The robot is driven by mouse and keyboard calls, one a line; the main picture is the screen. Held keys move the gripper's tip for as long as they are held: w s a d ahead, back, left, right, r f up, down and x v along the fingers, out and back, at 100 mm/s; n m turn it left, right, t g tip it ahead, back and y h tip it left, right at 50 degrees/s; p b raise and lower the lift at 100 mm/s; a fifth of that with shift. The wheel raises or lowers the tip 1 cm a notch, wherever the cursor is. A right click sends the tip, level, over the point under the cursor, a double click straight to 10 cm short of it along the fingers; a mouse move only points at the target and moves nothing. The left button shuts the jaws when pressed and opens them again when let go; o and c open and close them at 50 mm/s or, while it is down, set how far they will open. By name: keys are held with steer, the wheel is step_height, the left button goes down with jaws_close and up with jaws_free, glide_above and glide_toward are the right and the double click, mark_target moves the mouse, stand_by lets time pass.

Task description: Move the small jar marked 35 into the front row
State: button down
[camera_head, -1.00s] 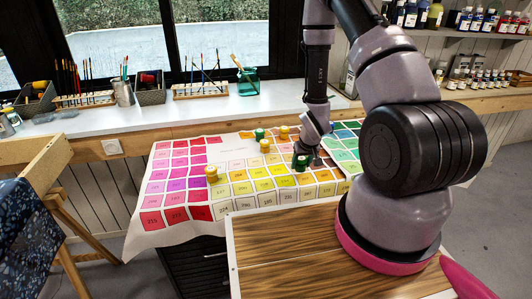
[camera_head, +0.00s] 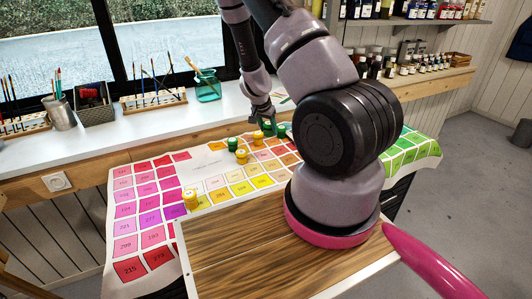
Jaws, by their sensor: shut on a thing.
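My gripper (camera_head: 264,117) points down over the back part of the colour chart (camera_head: 215,158), shut on a small green-capped jar (camera_head: 269,127). Another green-capped jar (camera_head: 281,131) is close to its right. A yellow-capped jar (camera_head: 258,138) is just in front of my gripper. Farther left are a green-capped jar (camera_head: 232,144) and a yellow-capped jar (camera_head: 242,156). One more yellow-capped jar (camera_head: 190,198) stands apart at the front left of the chart. The number on each jar is too small to read, so I cannot tell which is 35.
The chart lies over a table with a bare wooden board (camera_head: 240,240) in front. A white window ledge (camera_head: 100,135) behind holds a green pot (camera_head: 208,86), a brush rack (camera_head: 152,100) and a metal cup (camera_head: 60,115). Paint bottles stand on the right shelves.

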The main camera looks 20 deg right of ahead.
mark_target(270, 154)
step_height(270, 154, down, 10)
steer(key=shift+r, duration=0.15)
stand_by(0.3)
steer(key=shift+c, duration=1.1)
jaws_free()
